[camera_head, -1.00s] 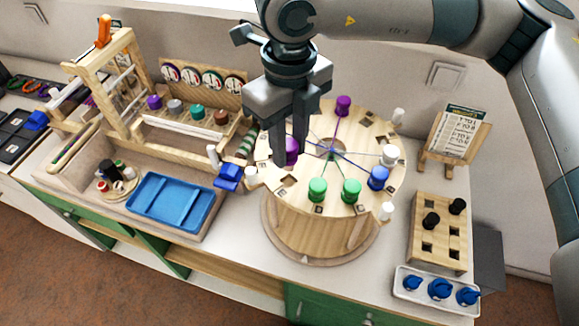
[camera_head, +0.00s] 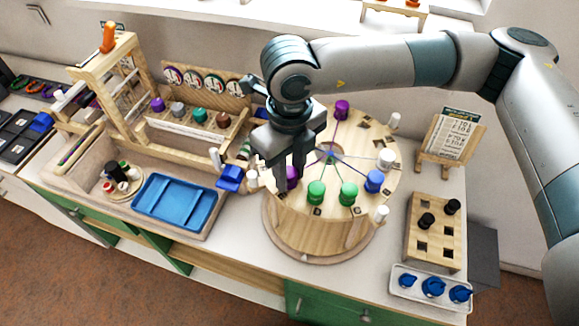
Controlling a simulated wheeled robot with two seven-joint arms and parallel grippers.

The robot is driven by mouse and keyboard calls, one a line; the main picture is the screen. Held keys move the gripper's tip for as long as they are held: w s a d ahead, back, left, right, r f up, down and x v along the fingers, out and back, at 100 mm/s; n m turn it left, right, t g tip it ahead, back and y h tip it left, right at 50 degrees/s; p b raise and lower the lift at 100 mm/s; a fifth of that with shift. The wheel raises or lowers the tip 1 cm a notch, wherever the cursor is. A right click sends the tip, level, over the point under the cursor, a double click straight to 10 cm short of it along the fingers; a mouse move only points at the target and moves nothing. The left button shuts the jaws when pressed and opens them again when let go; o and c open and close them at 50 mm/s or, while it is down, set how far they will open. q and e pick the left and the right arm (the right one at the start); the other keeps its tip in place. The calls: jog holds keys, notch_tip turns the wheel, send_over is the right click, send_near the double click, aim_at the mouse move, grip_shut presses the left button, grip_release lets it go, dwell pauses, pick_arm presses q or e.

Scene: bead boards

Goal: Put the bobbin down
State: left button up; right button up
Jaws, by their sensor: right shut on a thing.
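My right gripper (camera_head: 286,184) points down over the left part of the round wooden board (camera_head: 318,232). It is shut on a purple bobbin (camera_head: 293,177), partly hidden by the fingers. The bobbin is low at the board's top, near its left edge; I cannot tell whether it touches the board. Threads run from the board's centre to the other bobbins: two green (camera_head: 316,193), (camera_head: 348,194), a blue (camera_head: 374,181), a white (camera_head: 386,158) and another purple (camera_head: 342,109). My left gripper is out of view.
A blue tray (camera_head: 175,201) and a blue block (camera_head: 230,178) lie to the left. On the right are a wooden block with black knobs (camera_head: 434,237), a tray with blue pieces (camera_head: 432,288) and a card stand (camera_head: 450,138).

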aim_at(289, 172)
jog(key=shift+f+b, duration=0.2)
jog(key=shift+b, duration=0.15)
jog(key=o, duration=1.1)
jog(key=shift+r, duration=0.1)
jog(key=shift+r+p, duration=0.2)
jog(key=shift+p, duration=0.2)
notch_tip(289, 172, up, 10)
jog(key=b, duration=0.5)
jog(key=shift+r, duration=0.1)
jog(key=shift+r+b, duration=0.4)
jog(key=shift+r, duration=0.4)
